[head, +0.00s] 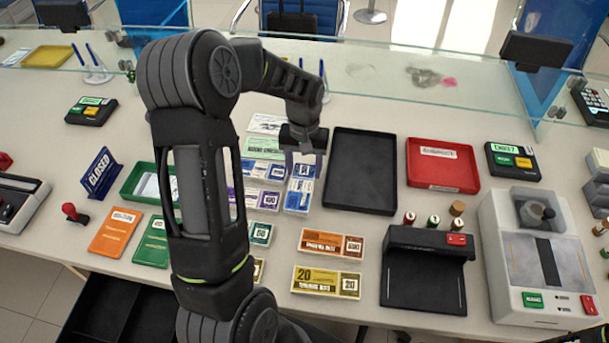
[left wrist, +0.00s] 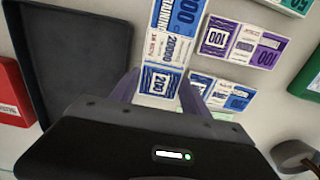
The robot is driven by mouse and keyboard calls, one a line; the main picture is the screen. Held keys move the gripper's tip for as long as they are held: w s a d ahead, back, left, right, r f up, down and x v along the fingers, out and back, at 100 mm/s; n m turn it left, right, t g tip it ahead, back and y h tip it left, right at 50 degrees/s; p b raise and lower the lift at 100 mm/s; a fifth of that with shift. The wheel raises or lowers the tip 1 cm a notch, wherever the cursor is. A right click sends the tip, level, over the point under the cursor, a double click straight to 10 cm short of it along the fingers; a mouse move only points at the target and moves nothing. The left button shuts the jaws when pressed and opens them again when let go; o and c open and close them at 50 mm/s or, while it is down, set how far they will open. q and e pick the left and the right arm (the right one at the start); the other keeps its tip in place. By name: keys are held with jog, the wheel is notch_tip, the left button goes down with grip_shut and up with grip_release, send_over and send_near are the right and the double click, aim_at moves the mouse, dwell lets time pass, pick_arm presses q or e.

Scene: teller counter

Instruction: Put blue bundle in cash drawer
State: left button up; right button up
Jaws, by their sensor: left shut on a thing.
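My left gripper (head: 304,158) reaches down over the back middle of the counter. In the left wrist view its two fingers (left wrist: 160,92) are shut on a blue bundle (left wrist: 160,82) marked 200. More blue bundles lie close by on the counter, one just right of the fingers (left wrist: 232,96) in the left wrist view. In the head view a blue bundle (head: 298,198) lies just in front of the gripper. A dark open drawer (head: 110,312), which looks like the cash drawer, is at the lower left below the counter edge.
A black tray (head: 360,185) and a red tray (head: 440,165) lie right of the gripper. Purple, orange and yellow bundles lie around it. A green tray (head: 135,182) and a closed sign (head: 100,172) stand left. A glass screen (head: 430,85) runs behind.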

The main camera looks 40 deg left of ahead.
pick_arm(q)
jog(key=shift+f+p, duration=0.3)
jog(key=shift+f, duration=1.5)
jog(key=shift+f, duration=0.1)
jog(key=shift+f, duration=0.15)
jog(key=o, duration=1.3)
notch_tip(320, 180, up, 12)
jog(key=shift+f+b, duration=0.15)
jog(key=shift+b, duration=0.4)
jog(key=shift+r, duration=0.4)
